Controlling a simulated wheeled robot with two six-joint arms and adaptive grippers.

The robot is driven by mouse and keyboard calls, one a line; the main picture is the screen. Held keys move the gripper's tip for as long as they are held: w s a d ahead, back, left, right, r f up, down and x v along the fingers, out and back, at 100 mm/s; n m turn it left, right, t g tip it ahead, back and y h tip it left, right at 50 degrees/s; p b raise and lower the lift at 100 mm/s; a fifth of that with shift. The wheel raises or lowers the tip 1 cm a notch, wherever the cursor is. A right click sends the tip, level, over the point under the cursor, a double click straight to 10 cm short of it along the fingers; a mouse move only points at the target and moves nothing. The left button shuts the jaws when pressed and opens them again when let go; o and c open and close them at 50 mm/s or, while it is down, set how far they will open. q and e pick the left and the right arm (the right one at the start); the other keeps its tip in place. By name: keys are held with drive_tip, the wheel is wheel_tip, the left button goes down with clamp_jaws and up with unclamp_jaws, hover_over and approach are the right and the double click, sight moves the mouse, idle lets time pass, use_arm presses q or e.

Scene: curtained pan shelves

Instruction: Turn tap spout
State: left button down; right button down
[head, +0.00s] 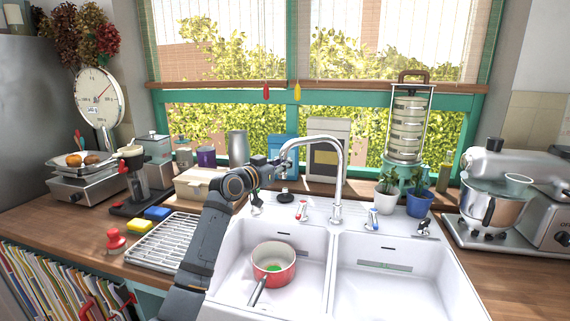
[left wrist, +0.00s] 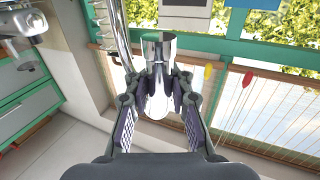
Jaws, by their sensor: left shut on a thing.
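The chrome tap (head: 338,180) stands behind the divider of the double white sink. Its curved spout arches to the left, over the back of the left basin. My left gripper (head: 279,164) is at the hanging end of the spout. In the left wrist view, the chrome spout end (left wrist: 158,48) sits between the two fingers of my left gripper (left wrist: 158,86), which are shut on it. The exact contact is partly hidden in the head view by the gripper itself. My right gripper is not in view.
A red pot (head: 273,262) with something green inside stands in the left basin (head: 318,270). The right basin (head: 400,290) looks empty. Potted plants (head: 419,203) stand right of the tap.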

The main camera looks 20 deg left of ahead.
use_arm(q)
drive_tip(key=c, duration=1.5)
unclamp_jaws()
drive_tip(key=shift+a+f, duration=0.1)
drive_tip(key=shift+a, duration=0.1)
drive_tip(key=o, duration=0.3)
drive_tip(key=shift+s+a, duration=0.2)
drive_tip(key=shift+d, duration=0.15)
drive_tip(key=v, duration=1.2)
